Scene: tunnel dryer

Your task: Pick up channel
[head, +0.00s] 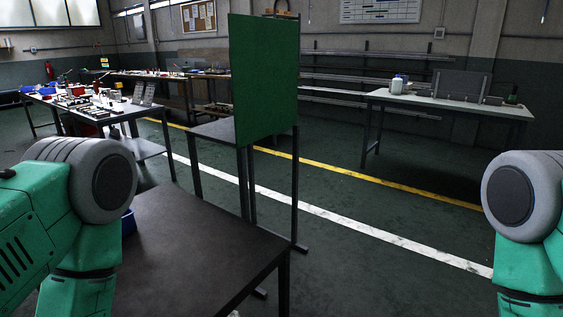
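I cannot pick out a channel with certainty in the head view. Long thin horizontal grey bars (345,93) run along the back wall behind the green panel, but I cannot tell whether they are channels or shelf edges. My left arm comes in at the left edge and my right arm at the right edge. Both grippers are out of view.
A dark table (200,245) stands close in front, with a blue object (128,222) partly hidden behind my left arm. An upright green panel (264,80) stands beyond it. A cluttered workbench (138,111) is left; a grey table (445,101) is back right. Floor between is clear.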

